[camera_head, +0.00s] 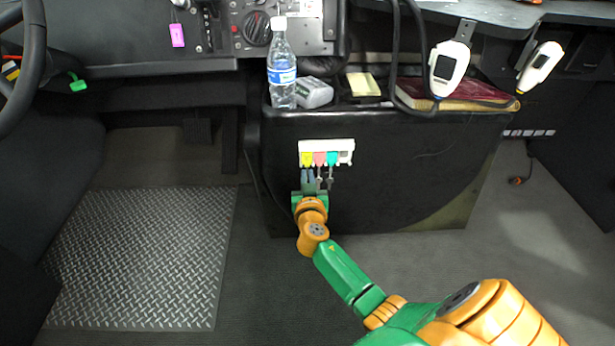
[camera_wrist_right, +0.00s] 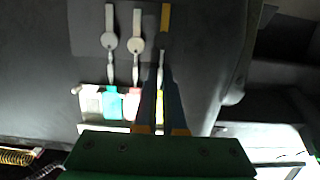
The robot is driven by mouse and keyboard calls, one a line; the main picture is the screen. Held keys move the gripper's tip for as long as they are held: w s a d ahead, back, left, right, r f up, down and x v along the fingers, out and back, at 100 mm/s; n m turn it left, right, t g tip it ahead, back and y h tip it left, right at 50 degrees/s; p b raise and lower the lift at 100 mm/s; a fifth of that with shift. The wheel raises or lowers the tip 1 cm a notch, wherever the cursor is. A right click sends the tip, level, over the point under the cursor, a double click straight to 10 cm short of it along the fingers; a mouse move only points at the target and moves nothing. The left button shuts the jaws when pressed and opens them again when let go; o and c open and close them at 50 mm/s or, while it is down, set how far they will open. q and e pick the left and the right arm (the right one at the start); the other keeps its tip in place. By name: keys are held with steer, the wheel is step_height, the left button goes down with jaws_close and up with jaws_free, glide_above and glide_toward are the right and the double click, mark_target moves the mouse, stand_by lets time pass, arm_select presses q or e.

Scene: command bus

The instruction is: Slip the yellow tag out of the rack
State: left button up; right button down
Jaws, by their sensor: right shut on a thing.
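The white rack (camera_head: 345,146) is on the front of the black console and holds a row of tags. The yellow tag (camera_head: 306,159) sits at its left end, beside a pink tag (camera_head: 319,159) and a teal tag (camera_head: 332,158). My right gripper (camera_head: 309,174) reaches up from below and is shut on the yellow tag. In the right wrist view, part of the yellow tag (camera_wrist_right: 159,107) shows between the blue fingers (camera_wrist_right: 163,72). Its brass-coloured key (camera_wrist_right: 165,18) hangs past the fingertips. The tag still appears in the rack. My left gripper is out of view.
Grey keys (camera_wrist_right: 135,45) hang from the teal and pink tags, close to the fingers. A water bottle (camera_head: 282,68), a sticky-note pad (camera_head: 363,84) and a red book (camera_head: 455,95) are on top of the console. The floor before it is clear.

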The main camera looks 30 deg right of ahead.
steer(key=shift+f+v, duration=0.2)
steer(key=shift+v, duration=0.95)
steer(key=f+v, duration=0.1)
steer(key=v, duration=0.5)
